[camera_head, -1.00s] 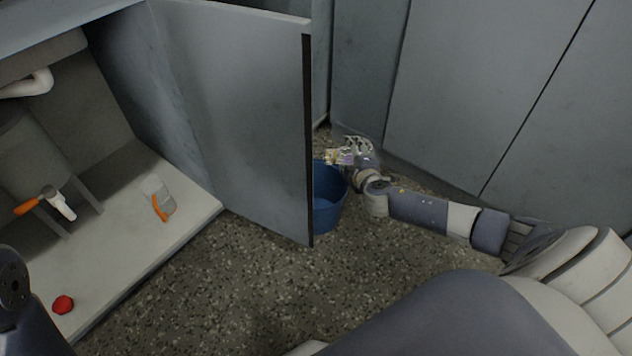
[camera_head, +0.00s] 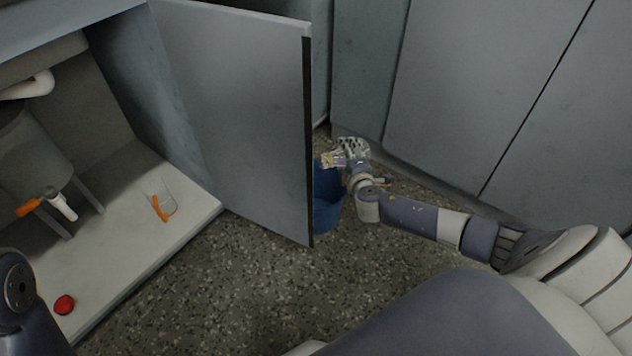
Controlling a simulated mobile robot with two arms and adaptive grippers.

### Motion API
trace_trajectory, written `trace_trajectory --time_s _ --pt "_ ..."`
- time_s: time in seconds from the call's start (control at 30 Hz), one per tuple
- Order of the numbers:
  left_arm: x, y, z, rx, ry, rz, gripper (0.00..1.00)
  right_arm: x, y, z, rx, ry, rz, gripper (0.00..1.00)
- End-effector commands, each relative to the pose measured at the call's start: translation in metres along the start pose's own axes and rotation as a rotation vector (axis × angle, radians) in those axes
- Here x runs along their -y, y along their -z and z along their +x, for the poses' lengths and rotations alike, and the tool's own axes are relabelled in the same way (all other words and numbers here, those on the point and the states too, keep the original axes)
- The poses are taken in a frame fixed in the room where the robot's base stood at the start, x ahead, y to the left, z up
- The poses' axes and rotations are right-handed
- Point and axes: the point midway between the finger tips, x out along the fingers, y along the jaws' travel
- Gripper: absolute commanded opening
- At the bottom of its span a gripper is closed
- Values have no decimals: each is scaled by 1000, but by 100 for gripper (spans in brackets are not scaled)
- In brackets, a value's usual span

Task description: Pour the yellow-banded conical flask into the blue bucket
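The blue bucket (camera_head: 326,205) stands on the floor behind the edge of the open cabinet door, which hides its left part. My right gripper (camera_head: 345,158) is above the bucket's back rim. It appears shut on the yellow-banded conical flask (camera_head: 331,160), of which a small pale yellow part shows at the fingers. The flask looks tilted toward the bucket, but its mouth and any contents are too small to make out. My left gripper is out of view; only a dark link of my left arm shows at the lower left.
The open grey cabinet door (camera_head: 240,110) stands between the cabinet and the bucket. Inside the cabinet, a clear vessel with an orange band (camera_head: 159,199) and a red object (camera_head: 64,305) rest on the pale floor panel. Grey panels (camera_head: 470,90) stand behind my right arm.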

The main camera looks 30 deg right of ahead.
Motion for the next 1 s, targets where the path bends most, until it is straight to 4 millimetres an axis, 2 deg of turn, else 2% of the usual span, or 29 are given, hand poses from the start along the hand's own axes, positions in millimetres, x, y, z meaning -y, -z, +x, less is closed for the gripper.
trace_trajectory --time_s 1.0 --pt "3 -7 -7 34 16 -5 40 -9 2 -3 34 -33 -103 32"
